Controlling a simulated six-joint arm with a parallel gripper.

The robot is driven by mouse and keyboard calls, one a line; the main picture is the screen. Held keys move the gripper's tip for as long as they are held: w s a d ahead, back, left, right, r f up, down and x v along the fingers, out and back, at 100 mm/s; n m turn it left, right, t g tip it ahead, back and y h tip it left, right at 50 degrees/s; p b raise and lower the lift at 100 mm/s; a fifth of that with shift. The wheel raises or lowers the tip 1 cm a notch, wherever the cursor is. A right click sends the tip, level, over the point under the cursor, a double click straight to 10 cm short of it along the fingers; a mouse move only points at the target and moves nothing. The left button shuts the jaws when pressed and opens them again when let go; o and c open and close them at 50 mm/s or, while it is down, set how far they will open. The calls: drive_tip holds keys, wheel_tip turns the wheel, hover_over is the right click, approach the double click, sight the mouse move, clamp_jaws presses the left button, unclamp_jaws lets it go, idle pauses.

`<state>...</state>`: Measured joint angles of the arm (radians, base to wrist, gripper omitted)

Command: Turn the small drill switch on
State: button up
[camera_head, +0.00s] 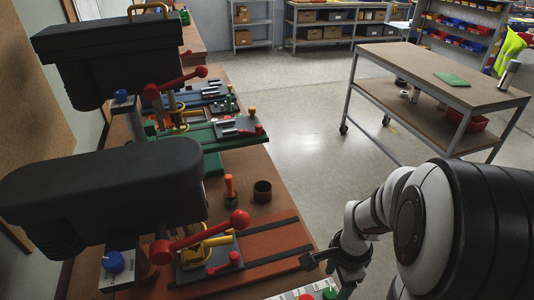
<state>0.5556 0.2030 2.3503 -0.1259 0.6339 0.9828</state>
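Two drill presses with dark heads stand on the bench at the left. The near drill press (110,190) sits lower than the far drill press (105,60); I cannot tell for sure which is the small drill. The near one has a blue knob (112,262) on a light panel, and the far one has a blue knob (121,96). A red button (306,297) and a green button (330,293) show at the bottom edge, partly cut off. My gripper (311,262) is dark and small, right of the near drill's red base, apart from both knobs. Its finger opening is unclear.
Red-balled levers (239,221) stick out from the drills. An orange-handled tool (229,186) and a dark cup (262,191) stand on the bench (245,165). A wheeled table (430,70) stands at the right. The floor (300,120) between is clear.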

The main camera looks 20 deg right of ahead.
sight(330, 294)
wheel_tip(330, 294, down, 6)
drive_tip(key=shift+w+r, duration=0.15)
drive_tip(key=shift+r, duration=0.1)
clamp_jaws()
